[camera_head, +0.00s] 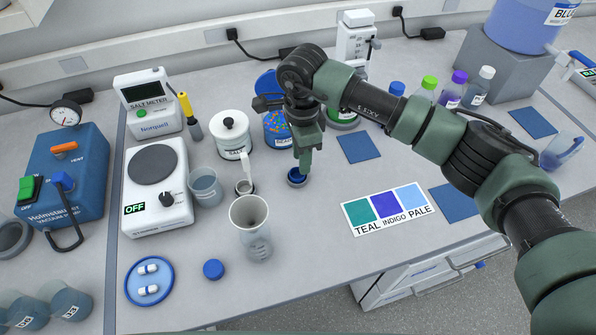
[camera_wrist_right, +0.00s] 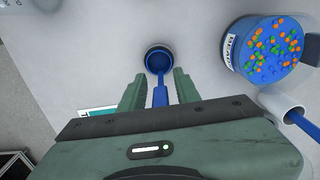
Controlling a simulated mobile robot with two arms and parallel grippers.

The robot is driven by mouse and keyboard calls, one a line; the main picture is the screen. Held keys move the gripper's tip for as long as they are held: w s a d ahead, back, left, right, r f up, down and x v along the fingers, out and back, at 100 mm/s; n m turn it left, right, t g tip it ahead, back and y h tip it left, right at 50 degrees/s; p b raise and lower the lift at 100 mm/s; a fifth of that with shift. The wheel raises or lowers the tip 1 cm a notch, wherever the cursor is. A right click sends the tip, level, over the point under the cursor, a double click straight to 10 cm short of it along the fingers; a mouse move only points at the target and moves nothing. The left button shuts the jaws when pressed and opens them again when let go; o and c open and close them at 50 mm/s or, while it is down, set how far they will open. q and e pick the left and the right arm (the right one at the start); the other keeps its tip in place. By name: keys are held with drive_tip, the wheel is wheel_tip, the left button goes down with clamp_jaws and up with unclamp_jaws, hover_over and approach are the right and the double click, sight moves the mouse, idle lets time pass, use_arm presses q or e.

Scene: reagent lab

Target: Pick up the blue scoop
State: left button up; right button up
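The blue scoop (camera_head: 296,179) rests on the bench left of the colour card, its round dark bowl showing just below my right gripper (camera_head: 303,168). In the right wrist view the scoop's bowl (camera_wrist_right: 158,61) lies just beyond the fingertips. Its blue handle (camera_wrist_right: 160,95) runs back between the two fingers of my right gripper (camera_wrist_right: 160,80). A gap shows on each side of the handle, so the gripper is open around it. In the head view the gripper hides most of the handle. My left gripper is not in view.
A funnel on a flask (camera_head: 249,214) is nearer the front. The colour card (camera_head: 390,208) lies right; bench between is clear.

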clamp_jaws()
drive_tip(key=shift+r, duration=0.15)
